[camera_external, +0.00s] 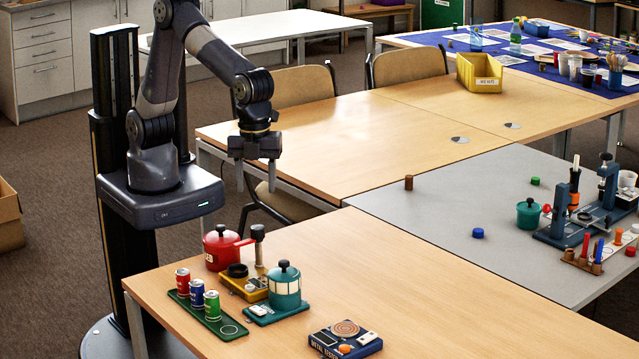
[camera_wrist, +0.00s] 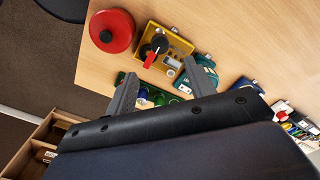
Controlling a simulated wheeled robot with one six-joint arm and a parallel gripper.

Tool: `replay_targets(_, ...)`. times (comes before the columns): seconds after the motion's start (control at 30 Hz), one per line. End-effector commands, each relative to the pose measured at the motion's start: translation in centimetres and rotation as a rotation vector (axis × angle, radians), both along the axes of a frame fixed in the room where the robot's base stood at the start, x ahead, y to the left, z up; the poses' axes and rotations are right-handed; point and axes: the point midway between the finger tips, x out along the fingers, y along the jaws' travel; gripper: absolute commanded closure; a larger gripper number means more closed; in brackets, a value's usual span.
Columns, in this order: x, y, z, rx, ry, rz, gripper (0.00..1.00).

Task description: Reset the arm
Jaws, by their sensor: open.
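My gripper (camera_external: 256,176) hangs from the raised arm, fingers pointing down, in the air above and behind the near wooden table. In the camera_wrist view my gripper (camera_wrist: 158,88) shows two grey fingers spread well apart with nothing between them. It is open and empty, and it touches nothing.
The near wooden table (camera_external: 420,290) holds a red pot (camera_external: 222,250), a teal pot (camera_external: 285,288), a yellow stand (camera_external: 243,288), a green tray (camera_external: 228,328) with several cans, and a dark blue box (camera_external: 345,341). Chairs stand behind. The far table (camera_external: 330,140) is mostly clear.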

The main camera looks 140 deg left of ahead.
Motion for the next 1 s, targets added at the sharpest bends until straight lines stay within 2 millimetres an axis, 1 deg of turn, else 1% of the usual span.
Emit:
replay_targets(0.03,0.0,0.0,0.4,0.0,0.0,0.0,0.49)
replay_targets(0.1,-0.1,0.0,-1.6,0.0,0.008,0.0,0.49)
replay_targets(0.57,-0.2,0.0,-10.9,0.0,0.007,0.0,0.49)
replay_targets(0.6,0.0,0.0,-10.4,0.0,0.001,0.04,0.49)
replay_targets(0.63,0.0,0.0,-10.4,0.0,0.001,0.065,0.49)
replay_targets(1.0,0.0,0.0,-10.4,-0.001,0.001,0.366,0.49)
